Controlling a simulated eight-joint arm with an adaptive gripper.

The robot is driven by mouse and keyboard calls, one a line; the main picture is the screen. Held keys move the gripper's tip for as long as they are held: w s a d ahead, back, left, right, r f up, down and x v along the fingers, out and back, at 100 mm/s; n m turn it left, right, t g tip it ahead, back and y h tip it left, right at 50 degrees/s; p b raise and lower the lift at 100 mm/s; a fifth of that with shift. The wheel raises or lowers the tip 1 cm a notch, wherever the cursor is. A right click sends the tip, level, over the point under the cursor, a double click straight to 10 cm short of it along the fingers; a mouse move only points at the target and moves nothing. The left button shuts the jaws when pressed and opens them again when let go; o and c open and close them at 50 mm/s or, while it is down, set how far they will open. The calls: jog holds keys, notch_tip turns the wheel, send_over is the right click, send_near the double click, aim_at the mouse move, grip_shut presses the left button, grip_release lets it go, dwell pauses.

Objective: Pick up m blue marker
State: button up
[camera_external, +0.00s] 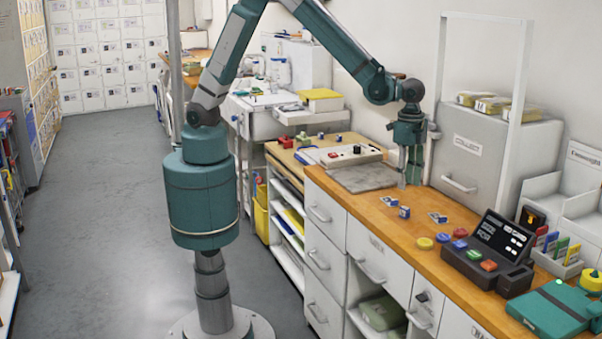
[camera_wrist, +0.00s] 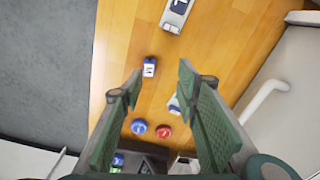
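In the wrist view a small blue and white marker (camera_wrist: 149,67) with a dark letter, apparently M, lies on the wooden counter (camera_wrist: 225,55). My gripper (camera_wrist: 160,72) is open and empty. Its two green fingers stand apart, and the marker appears between their tips, nearer the left one. In the external view my gripper (camera_external: 410,178) points down over the counter, by the grey mat. Small blue and white blocks (camera_external: 404,212) (camera_external: 390,201) lie in front of it. I cannot tell there which is the M marker.
A lettered white-grey piece (camera_wrist: 177,14) lies at the top of the wrist view. Blue (camera_wrist: 139,127) and red (camera_wrist: 163,131) discs lie lower. Grey COLLECT cabinet (camera_external: 470,150) stands behind my gripper. A black device (camera_external: 490,245) and green case (camera_external: 552,312) are to the right.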

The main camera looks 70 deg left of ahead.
aim_at(407, 208)
jog(key=shift+m, duration=0.4)
jog(key=d, duration=0.1)
jog(key=s+d+f, duration=0.1)
jog(key=d+f, duration=0.1)
jog(key=shift+s+d+p, duration=0.2)
jog(key=shift+s+p, duration=0.05)
jog(key=shift+p, duration=0.05)
jog(key=shift+f, duration=0.15)
jog(key=shift+f, duration=1.2)
jog(key=shift+a, duration=0.1)
jog(key=shift+w+a+f, duration=0.1)
jog(key=shift+f, duration=1.2)
jog(key=shift+a+f, duration=0.1)
jog(key=shift+f, duration=1.2)
jog(key=shift+c, duration=0.4)
jog(key=c, duration=0.7)
